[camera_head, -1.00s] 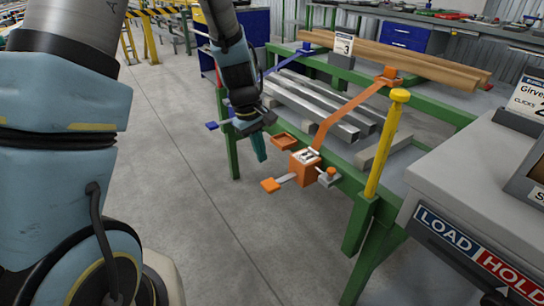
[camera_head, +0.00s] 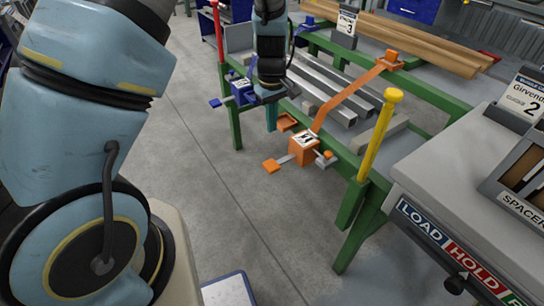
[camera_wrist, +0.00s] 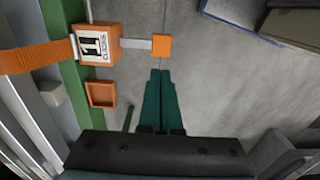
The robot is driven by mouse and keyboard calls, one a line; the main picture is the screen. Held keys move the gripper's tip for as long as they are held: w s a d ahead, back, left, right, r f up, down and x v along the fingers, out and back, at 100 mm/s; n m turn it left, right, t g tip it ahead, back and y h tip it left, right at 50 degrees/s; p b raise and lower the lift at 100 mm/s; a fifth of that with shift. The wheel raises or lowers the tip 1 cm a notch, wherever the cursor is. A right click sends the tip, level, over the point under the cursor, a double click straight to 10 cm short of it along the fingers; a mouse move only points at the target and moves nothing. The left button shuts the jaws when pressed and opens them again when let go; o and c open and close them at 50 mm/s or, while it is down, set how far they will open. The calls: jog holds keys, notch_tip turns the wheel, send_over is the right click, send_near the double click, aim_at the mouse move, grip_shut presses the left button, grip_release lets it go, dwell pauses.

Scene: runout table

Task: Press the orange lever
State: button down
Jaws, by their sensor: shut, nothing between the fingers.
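The orange lever (camera_head: 271,166) is a small flat orange paddle on a grey bar, sticking out from an orange box (camera_head: 302,152) on the green table frame. In the wrist view the lever's paddle (camera_wrist: 161,47) lies just beyond my fingertips, and the orange box (camera_wrist: 97,43) with a white label is to its left. My gripper (camera_head: 271,128) has teal fingers, shut and empty, pointing down. In the wrist view the shut fingertips (camera_wrist: 160,73) appear just short of the paddle. I cannot tell their exact height above it.
An orange tray (camera_wrist: 101,94) is fixed beside the box. An orange strap (camera_head: 345,97) runs across metal bars. A blue box with a blue paddle (camera_head: 215,103) is left of my gripper. A yellow post (camera_head: 380,135) stands right. The floor in front is clear.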

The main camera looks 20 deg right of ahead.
aim_at(270, 165)
notch_tip(270, 165, down, 14)
jog(key=shift+p, duration=1.05)
jog(key=shift+a+f, duration=0.1)
jog(key=shift+f, duration=0.05)
jog(key=shift+s+a+f+b, duration=0.1)
jog(key=shift+a+f+b, duration=0.1)
jog(key=shift+f+b, duration=0.55)
jog(key=shift+a+f+b, duration=0.15)
jog(key=shift+f+b, duration=0.45)
jog(key=shift+f, duration=0.1)
jog(key=shift+d+f+b, duration=0.1)
jog(key=shift+f+b, duration=1)
jog(key=shift+f, duration=0.6)
jog(key=shift+a+r, duration=0.25)
jog(key=shift+r, duration=0.15)
jog(key=s+a+r+p, duration=0.1)
jog(key=a+r, duration=0.5)
jog(key=r, duration=0.5)
jog(key=shift+s+a+r, duration=0.15)
jog(key=shift+a+r, duration=0.15)
jog(key=shift+a, duration=0.1)
